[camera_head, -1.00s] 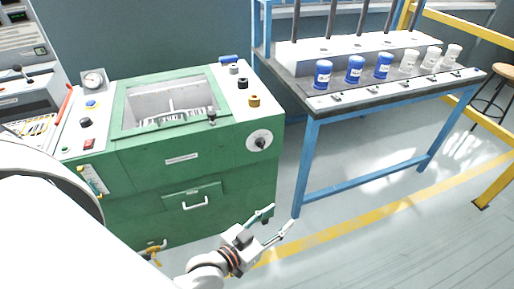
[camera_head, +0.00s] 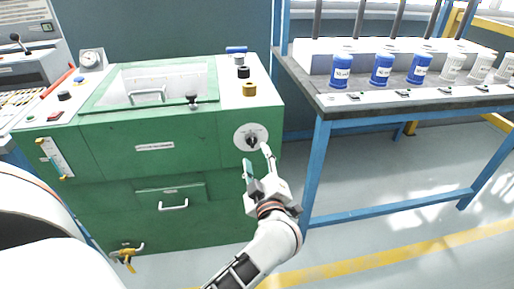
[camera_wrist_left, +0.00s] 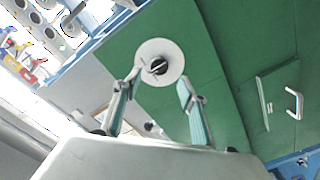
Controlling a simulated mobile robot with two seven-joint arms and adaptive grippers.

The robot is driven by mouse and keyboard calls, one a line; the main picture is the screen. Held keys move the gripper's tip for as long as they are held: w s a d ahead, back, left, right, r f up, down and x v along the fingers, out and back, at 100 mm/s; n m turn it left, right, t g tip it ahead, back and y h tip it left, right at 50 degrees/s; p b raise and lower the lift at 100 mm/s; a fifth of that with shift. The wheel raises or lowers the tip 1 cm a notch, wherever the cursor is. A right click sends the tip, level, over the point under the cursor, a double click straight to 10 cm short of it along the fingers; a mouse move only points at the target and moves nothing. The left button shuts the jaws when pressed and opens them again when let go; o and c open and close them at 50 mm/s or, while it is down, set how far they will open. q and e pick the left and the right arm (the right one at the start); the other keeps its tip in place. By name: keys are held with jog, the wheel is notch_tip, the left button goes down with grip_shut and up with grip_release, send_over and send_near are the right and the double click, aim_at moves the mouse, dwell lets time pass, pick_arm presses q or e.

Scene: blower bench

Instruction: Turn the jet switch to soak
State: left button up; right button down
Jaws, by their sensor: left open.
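The jet switch (camera_head: 252,141) is a black knob on a round white dial plate (camera_head: 241,131) at the right of the green machine's front. It also shows in the left wrist view (camera_wrist_left: 156,67), ahead of the fingers. The dial's lettering is too small to read. My left gripper (camera_head: 257,162) is open and empty, just in front of and below the dial. In the left wrist view its two fingers (camera_wrist_left: 158,88) are spread, one on either side below the knob. Whether a fingertip touches the plate I cannot tell. My right gripper is not in view.
The green machine (camera_head: 110,150) has a drawer handle (camera_head: 173,206) below and a yellow valve (camera_head: 126,254) at lower left. A blue-framed bench (camera_head: 318,165) with blue and white jars stands close at right. Floor in front is clear.

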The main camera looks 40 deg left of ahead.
aim_at(253, 144)
pick_arm(q)
jog(key=b+x, duration=0.1)
jog(key=x, duration=0.4)
jog(key=shift+a+f, duration=0.1)
jog(key=shift+f, duration=0.05)
jog(key=shift+w+a, duration=0.5)
jog(key=shift+r, duration=0.25)
jog(key=c, duration=1.1)
